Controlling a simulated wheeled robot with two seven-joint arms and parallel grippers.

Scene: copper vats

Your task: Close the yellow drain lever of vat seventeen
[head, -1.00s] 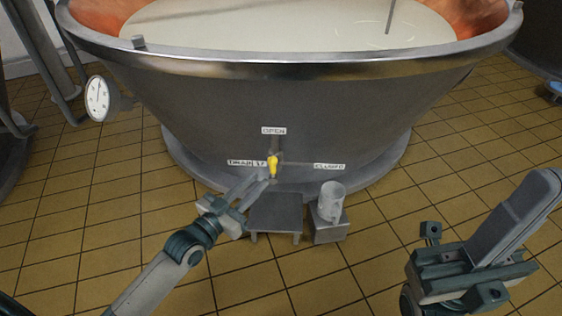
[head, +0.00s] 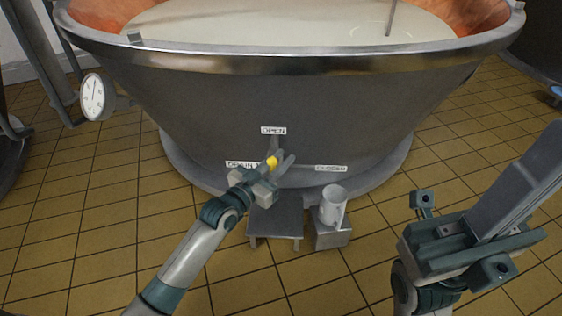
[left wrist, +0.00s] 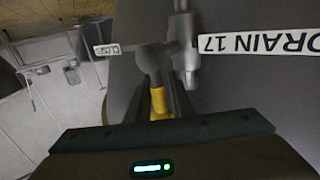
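The yellow drain lever (head: 272,162) is low on the front of the vat (head: 290,100), between the OPEN label (head: 273,130) above and the CLOSED label (head: 331,168) to the right. The DRAIN 17 label shows in the left wrist view (left wrist: 258,43), upside down. My left gripper (head: 279,160) is at the lever, its fingers to either side of the yellow grip. In the left wrist view the yellow grip (left wrist: 158,102) lies between the fingers, which look apart. My right gripper (head: 500,215) is off at the lower right, away from the vat; its finger gap is unclear.
A low grey stool (head: 276,222) stands below the lever. Beside it a white jug (head: 332,205) stands on a small grey block (head: 333,236). A dial gauge (head: 93,97) sticks out at the vat's left. The tiled floor (head: 110,230) is clear at left.

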